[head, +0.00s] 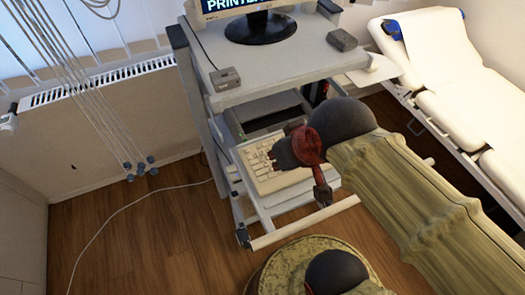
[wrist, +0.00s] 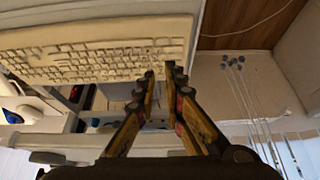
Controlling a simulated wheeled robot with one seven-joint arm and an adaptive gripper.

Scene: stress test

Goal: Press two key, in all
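A beige keyboard (head: 262,165) lies on the pull-out shelf of a grey cart in the head view. It also fills the upper left of the wrist view (wrist: 95,48). My gripper (head: 275,157) is over the keyboard in the head view, and my arm hides the keyboard's right part. In the wrist view my gripper's two fingers (wrist: 161,68) converge towards the keyboard's right end, with a narrow gap between the tips. Nothing shows between them. I cannot tell whether the tips touch a key. The key labels are too small to read.
The cart's upper shelf (head: 270,68) holds a monitor (head: 260,25) and small grey boxes (head: 224,79). A white bed (head: 455,75) stands at the right. A radiator (head: 110,85) and hanging cords (head: 90,105) are at the left. The wooden floor (head: 150,235) at lower left is mostly clear.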

